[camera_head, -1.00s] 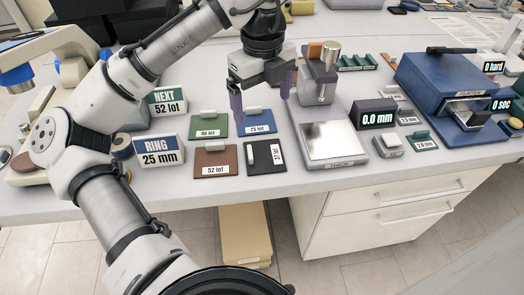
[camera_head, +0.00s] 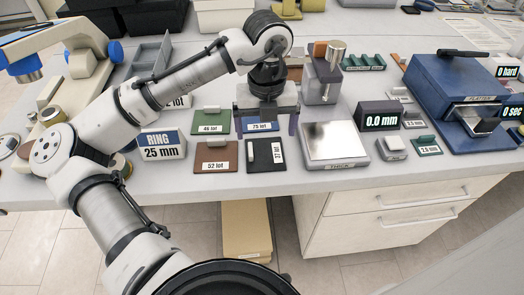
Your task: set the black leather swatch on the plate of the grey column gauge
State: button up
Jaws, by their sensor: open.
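The black leather swatch (camera_head: 258,158) lies flat on the bench, with a small pale block on it and a white tag reading "37 lot". My gripper (camera_head: 266,131) is open and empty, pointing down.
A brown swatch (camera_head: 216,155) lies left of the black one, with a green swatch (camera_head: 211,122) behind. Small blocks (camera_head: 392,147) and a blue machine (camera_head: 460,95) stand right of the plate.

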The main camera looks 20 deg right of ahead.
aim_at(265, 152)
jog(key=f, duration=0.2)
jog(key=f+p, duration=0.1)
jog(key=f, duration=0.1)
jog(key=shift+s+a, duration=0.2)
jog(key=shift+a, duration=0.05)
jog(key=shift+f, duration=0.65)
jog(key=c, duration=0.8)
jog(key=shift+r, duration=0.2)
